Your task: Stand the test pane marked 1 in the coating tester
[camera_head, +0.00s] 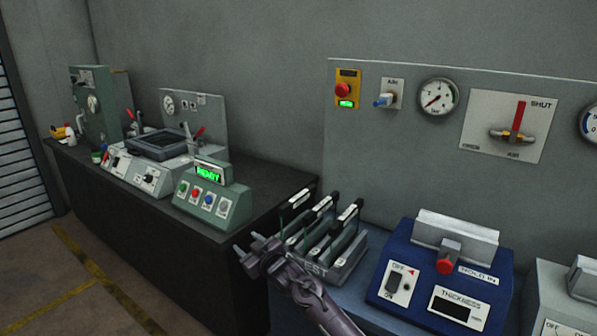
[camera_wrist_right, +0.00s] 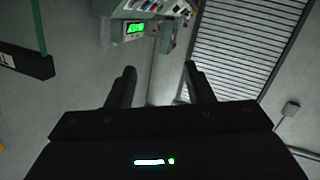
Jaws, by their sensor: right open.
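A grey rack (camera_head: 346,268) holds three upright test panes with dark top bars and white labels: a left pane (camera_head: 297,201), a middle pane (camera_head: 322,206) and a right pane (camera_head: 348,212). The marks on the labels are too small to read. The blue unit labelled THICKNESS (camera_head: 400,309), seemingly the coating tester, stands right of the rack; no pane shows in it. My right gripper (camera_head: 247,244) is open and empty, left of the rack, its arm covering the rack's front left. Its open fingers show in the right wrist view (camera_wrist_right: 160,76). My left gripper is out of view.
A green console with a lit display (camera_head: 213,206) stands on the dark bench (camera_head: 150,208) at left. A grey unit (camera_head: 555,292) stands right of the blue one. A wall panel (camera_head: 400,155) with gauges and a red-handled valve is behind. Floor is free at front left.

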